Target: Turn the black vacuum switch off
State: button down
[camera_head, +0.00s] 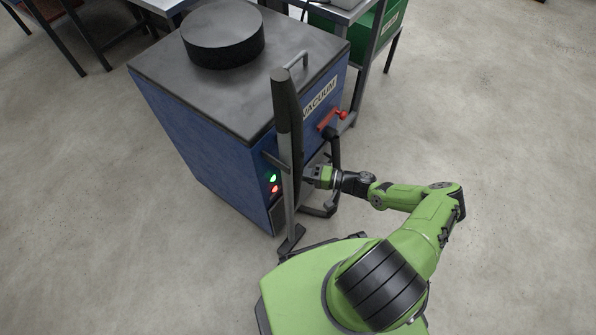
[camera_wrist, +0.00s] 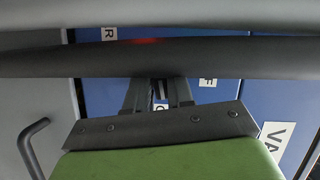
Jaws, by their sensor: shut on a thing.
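The blue vacuum cabinet (camera_head: 190,120) has a grey top and a white VACUUM label (camera_head: 319,98). My gripper (camera_head: 312,176) is at its front panel, close behind and right of an upright wand. In the wrist view, my gripper's fingers (camera_wrist: 158,92) are close together and reach toward the blue panel between two partly hidden labels. A dark bar (camera_wrist: 60,60) crosses in front of the fingertips. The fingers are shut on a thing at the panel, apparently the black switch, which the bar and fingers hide. A green lamp (camera_head: 272,177) and a red lamp (camera_head: 275,189) show on the panel.
The upright wand with a black grip (camera_head: 286,100) stands right before the panel, close to my arm. A red handle (camera_head: 341,114) and a dark hose (camera_head: 335,155) are on the panel's right. A bench (camera_head: 365,12) stands behind. The concrete floor to the right is clear.

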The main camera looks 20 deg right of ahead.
jog(key=shift+s+a+r+n+t+h+p, duration=0.1)
jog(key=shift+n+t+h+p, duration=0.15)
jog(key=shift+n+h+p, duration=1.2)
jog(key=shift+a+r+n+t+h+p, duration=0.1)
jog(key=shift+n+t+h+p, duration=0.2)
jog(key=shift+n+h+p, duration=1.15)
jog(key=shift+s+a+r+n+t+h+p, duration=0.1)
jog(key=shift+n+t+h+p, duration=0.3)
jog(key=shift+n+p, duration=1.95)
jog(key=shift+n+b, duration=0.3)
jog(key=shift+n, duration=0.25)
jog(key=c, duration=1.1)
grip_release()
jog(key=shift+d, duration=0.1)
